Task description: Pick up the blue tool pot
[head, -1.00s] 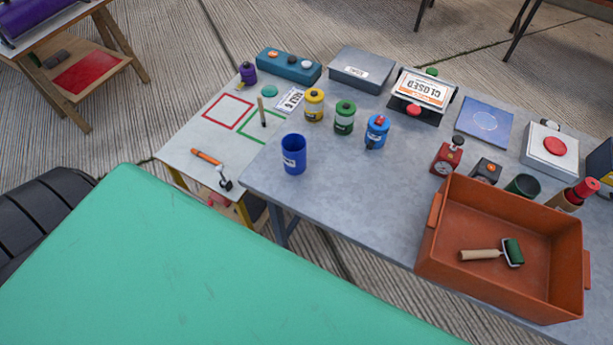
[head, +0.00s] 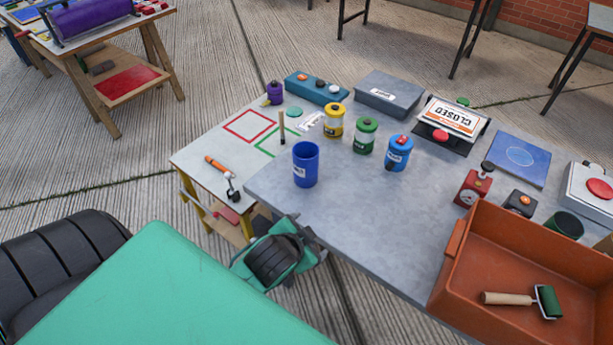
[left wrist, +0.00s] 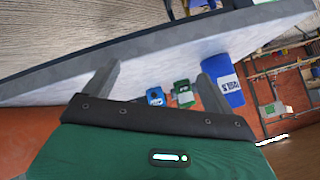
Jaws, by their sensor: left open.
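The blue tool pot (head: 305,166) stands upright, open at the top, near the left end of the grey table. It carries a white label. In the left wrist view the blue pot (left wrist: 228,86) appears at the right, just beyond the right-hand finger. My left gripper (left wrist: 158,82) is open, with nothing between its fingers. In the head view a green and black part of my left arm shows by the table's front edge, below the pot; its fingers are not clear there. My right gripper is not in view.
An orange tray (head: 447,275) holding a roller is at the right. A lower side table (head: 199,158) adjoins at left. The grey table's front middle is clear.

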